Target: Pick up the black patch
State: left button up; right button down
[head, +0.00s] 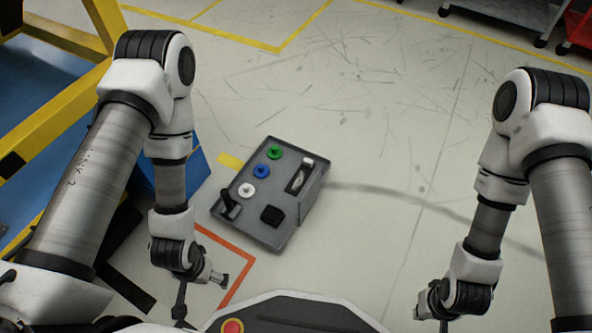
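The black patch (271,215) is a small dark square on the lower right part of the grey dashboard module (283,236). My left gripper (202,296) is below and left of the module, apart from the patch, with its fingers spread and nothing between them. My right gripper (431,318) is low at the right, far from the module. Its fingers look apart and empty, though they are small and partly cut by the bottom edge.
The module also carries a green knob (275,152), a blue knob (262,171), a white knob (246,190), a black lever (228,205) and a slotted switch (299,178). A yellow frame (72,108) stands at the left. The floor right of the module is clear.

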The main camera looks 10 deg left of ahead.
aim_at(301, 176)
jog(key=i+l+u, duration=0.2)
jog(key=l, duration=0.15)
jog(key=i+l+u, duration=0.2)
jog(key=l, duration=0.15)
jog(key=l+u, duration=0.2)
jog(key=l, duration=0.2)
